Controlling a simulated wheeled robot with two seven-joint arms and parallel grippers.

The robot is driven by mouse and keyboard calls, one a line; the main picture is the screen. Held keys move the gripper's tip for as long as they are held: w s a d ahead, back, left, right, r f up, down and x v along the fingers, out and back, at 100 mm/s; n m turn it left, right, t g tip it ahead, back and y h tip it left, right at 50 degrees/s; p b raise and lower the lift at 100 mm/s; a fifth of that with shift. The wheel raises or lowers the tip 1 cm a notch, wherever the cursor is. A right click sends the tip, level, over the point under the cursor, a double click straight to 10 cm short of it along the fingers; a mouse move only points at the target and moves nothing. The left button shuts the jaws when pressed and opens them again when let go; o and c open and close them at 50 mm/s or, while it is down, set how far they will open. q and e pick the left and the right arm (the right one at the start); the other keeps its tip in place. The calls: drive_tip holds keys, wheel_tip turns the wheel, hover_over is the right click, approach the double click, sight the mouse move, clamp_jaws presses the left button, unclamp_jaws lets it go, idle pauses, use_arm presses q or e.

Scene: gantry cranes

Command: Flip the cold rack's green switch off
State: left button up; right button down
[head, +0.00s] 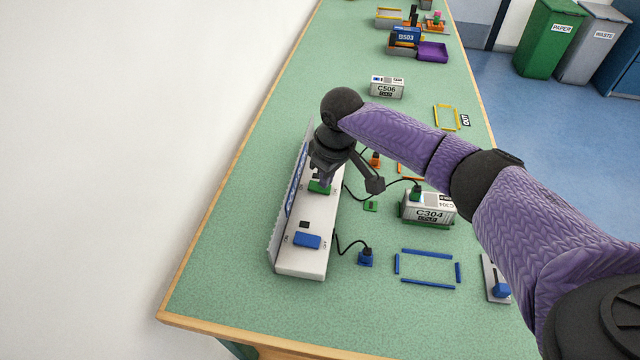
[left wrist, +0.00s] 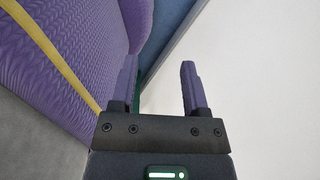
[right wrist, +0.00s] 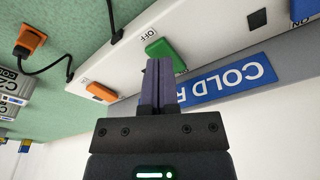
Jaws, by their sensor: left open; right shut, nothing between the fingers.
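The cold rack (head: 312,228) is a long white strip on the table with a blue sign (right wrist: 225,88) along its back. Its green switch (head: 318,187) shows just under my right gripper (head: 321,178). In the right wrist view the green switch (right wrist: 165,52) lies right at the tips of my right gripper (right wrist: 158,64), with an OFF label beside it. The fingers are together and empty; whether they touch the switch I cannot tell. My left gripper (left wrist: 160,72) is open and empty, away from the rack, and out of the head view.
The rack also has a blue switch (head: 307,240) and an orange switch (right wrist: 101,92). Cables run to a blue plug (head: 365,258), an orange plug (right wrist: 31,40) and container C304 (head: 428,208). My right arm passes above C304. The table's near left is clear.

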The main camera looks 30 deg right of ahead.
wheel_tip(320, 180, up, 6)
drive_tip(key=p, duration=0.5)
drive_tip(key=shift+r+p, duration=0.15)
drive_tip(key=shift+p, duration=0.25)
drive_tip(key=shift+r, duration=0.15)
use_arm(q)
drive_tip(key=w+d+r+t, duration=0.1)
drive_tip(key=w+d+r, duration=0.2)
drive_tip(key=r, duration=0.3)
drive_tip(key=shift+w+d+r+h, duration=0.15)
drive_tip(key=shift+w+h, duration=0.15)
drive_tip(key=shift+s, duration=0.2)
